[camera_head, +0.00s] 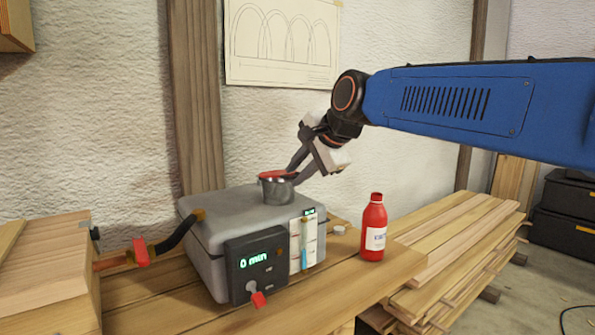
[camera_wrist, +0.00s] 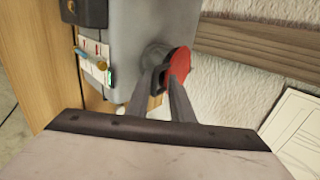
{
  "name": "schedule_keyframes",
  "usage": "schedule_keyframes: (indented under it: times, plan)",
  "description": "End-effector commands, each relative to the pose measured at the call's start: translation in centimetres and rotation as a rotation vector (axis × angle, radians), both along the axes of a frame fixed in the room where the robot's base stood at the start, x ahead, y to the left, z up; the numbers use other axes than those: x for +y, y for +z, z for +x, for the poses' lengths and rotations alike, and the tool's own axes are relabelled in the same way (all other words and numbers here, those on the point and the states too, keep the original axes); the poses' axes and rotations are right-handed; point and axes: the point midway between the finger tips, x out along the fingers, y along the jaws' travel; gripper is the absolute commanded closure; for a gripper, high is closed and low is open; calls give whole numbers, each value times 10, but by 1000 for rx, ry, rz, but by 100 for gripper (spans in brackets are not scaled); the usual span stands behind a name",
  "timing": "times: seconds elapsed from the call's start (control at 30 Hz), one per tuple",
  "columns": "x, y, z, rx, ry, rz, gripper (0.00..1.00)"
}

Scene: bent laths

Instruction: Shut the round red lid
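The round red lid (camera_head: 279,174) lies over the mouth of a short metal neck (camera_head: 277,189) on top of the grey box (camera_head: 232,216). It looks nearly level in the head view; I cannot tell whether it is fully seated. In the wrist view the red lid (camera_wrist: 180,64) is a narrow disc at the end of the neck (camera_wrist: 154,53). My gripper (camera_head: 292,175) is at the right side of the neck, its fingers apart. In the wrist view the fingertips of my gripper (camera_wrist: 162,80) are close to the lid's edge and partly hide the neck; contact is unclear.
A red bottle (camera_head: 374,228) stands right of the box on the wooden bench (camera_head: 350,280). A dark panel (camera_head: 257,262) reading "0 min" is on the box front. A black hose (camera_head: 178,233) joins its left side. Stacked planks (camera_head: 455,240) lie at right.

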Motion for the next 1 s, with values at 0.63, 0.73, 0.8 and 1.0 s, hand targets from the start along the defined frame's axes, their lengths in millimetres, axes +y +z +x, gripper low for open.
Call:
schedule_keyframes:
  times: [0.63,0.73,0.8,1.0]
  plan:
    - [-10,17,-15,-2,1,0,59]
    - [-14,23,-21,-2,1,0,59]
    - [-17,28,-25,-3,1,1,59]
    - [-25,40,-37,-1,-1,0,59]
